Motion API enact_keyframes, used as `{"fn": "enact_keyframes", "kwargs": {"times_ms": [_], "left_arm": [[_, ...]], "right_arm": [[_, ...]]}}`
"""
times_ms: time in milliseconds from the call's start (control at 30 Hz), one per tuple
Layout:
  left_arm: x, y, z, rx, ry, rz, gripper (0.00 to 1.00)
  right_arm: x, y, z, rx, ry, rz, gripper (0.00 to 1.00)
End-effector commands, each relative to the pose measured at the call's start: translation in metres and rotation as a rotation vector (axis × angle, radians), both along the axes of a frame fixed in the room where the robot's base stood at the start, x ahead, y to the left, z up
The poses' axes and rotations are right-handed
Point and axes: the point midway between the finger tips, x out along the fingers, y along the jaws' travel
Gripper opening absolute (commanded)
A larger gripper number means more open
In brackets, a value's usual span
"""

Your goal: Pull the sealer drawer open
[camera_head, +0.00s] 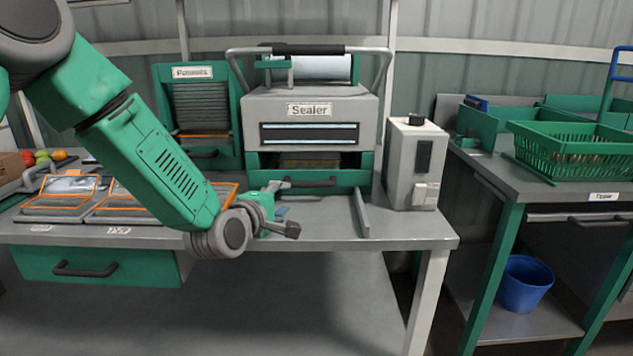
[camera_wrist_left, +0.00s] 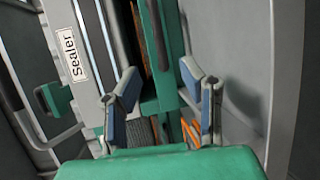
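The grey sealer (camera_head: 310,110) stands on the bench, labelled "Sealer". Its green drawer (camera_head: 350,178) is at the bottom, with a dark bar handle (camera_head: 318,183) across the front. The drawer front looks about flush with the housing. My left gripper (camera_head: 290,208) is open and empty, in front of and a little left of the handle. In the left wrist view, the blue-padded fingers of the gripper (camera_wrist_left: 160,75) are spread, with the drawer handle (camera_wrist_left: 159,35) ahead between their lines, apart from them. My right gripper is not in view.
A grey box (camera_head: 412,165) is further right. Orange-edged trays (camera_head: 120,205) lie to the left, partly behind my arm. A green crate (camera_head: 575,150) sits on the right bench.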

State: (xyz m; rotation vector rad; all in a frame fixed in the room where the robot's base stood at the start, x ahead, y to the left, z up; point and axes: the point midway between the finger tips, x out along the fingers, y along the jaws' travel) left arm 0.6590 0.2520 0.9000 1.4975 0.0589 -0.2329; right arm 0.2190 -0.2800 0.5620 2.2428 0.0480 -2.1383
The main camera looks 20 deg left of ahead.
Motion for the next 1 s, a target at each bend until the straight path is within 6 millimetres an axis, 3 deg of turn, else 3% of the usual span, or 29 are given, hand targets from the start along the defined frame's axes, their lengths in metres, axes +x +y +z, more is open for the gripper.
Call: {"fn": "enact_keyframes", "kwargs": {"times_ms": [167, 700, 1000], "left_arm": [[0.012, 0.000, -0.004, 0.000, -0.001, 0.000, 0.36], [0.114, -0.014, -0.024, 0.002, 0.000, -0.001, 0.36], [0.134, -0.015, -0.028, 0.000, 0.003, -0.001, 0.36]], "right_arm": [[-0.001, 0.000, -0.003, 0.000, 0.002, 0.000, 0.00], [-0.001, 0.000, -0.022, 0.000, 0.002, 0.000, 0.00], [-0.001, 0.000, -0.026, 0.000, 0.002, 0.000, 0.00]]}}
